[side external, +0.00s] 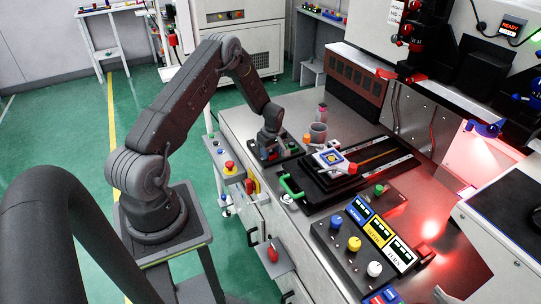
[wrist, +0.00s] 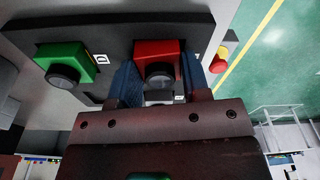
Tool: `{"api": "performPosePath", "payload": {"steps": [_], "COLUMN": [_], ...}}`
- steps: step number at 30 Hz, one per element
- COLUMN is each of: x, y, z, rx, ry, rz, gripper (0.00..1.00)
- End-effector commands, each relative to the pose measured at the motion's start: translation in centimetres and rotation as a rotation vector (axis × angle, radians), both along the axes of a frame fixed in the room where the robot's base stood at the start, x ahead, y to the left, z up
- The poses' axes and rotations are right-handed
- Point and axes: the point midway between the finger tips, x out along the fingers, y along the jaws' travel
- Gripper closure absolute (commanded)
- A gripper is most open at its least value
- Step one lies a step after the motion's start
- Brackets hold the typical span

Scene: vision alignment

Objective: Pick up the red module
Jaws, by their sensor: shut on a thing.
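The red module (wrist: 158,52), a red block with a dark round knob on its front, is between the two blue fingers of my gripper (wrist: 159,75) in the wrist view. The fingers are shut on its sides. It is at the dark holder (wrist: 110,27), and I cannot tell whether it rests there or is raised. A green module (wrist: 66,60) with a similar knob sits left of it, apart from the fingers. In the side external view my gripper (side external: 269,146) is low over the bench's left end, and the red module is mostly hidden there.
A grey cup (side external: 318,133) and small bottles stand right of my gripper. A black fixture (side external: 325,190) with a white-and-blue part (side external: 331,160) lies nearer the front. A control panel (side external: 365,240) with coloured knobs and a red emergency button (side external: 229,167) are close by.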

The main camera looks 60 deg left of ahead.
Motion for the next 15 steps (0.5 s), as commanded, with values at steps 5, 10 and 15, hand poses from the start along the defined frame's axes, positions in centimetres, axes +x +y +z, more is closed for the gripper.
{"api": "performPosePath", "payload": {"steps": [5, 10, 15], "x": [-0.15, -0.17, -0.18], "y": [-0.08, -0.11, -0.11], "z": [-0.07, -0.05, 0.70], "rx": [-0.003, -0.004, -0.004], "ry": [0.004, 0.006, 0.006], "rz": [0.002, 0.003, 0.004], "gripper": [0.81, 0.81, 0.81]}}
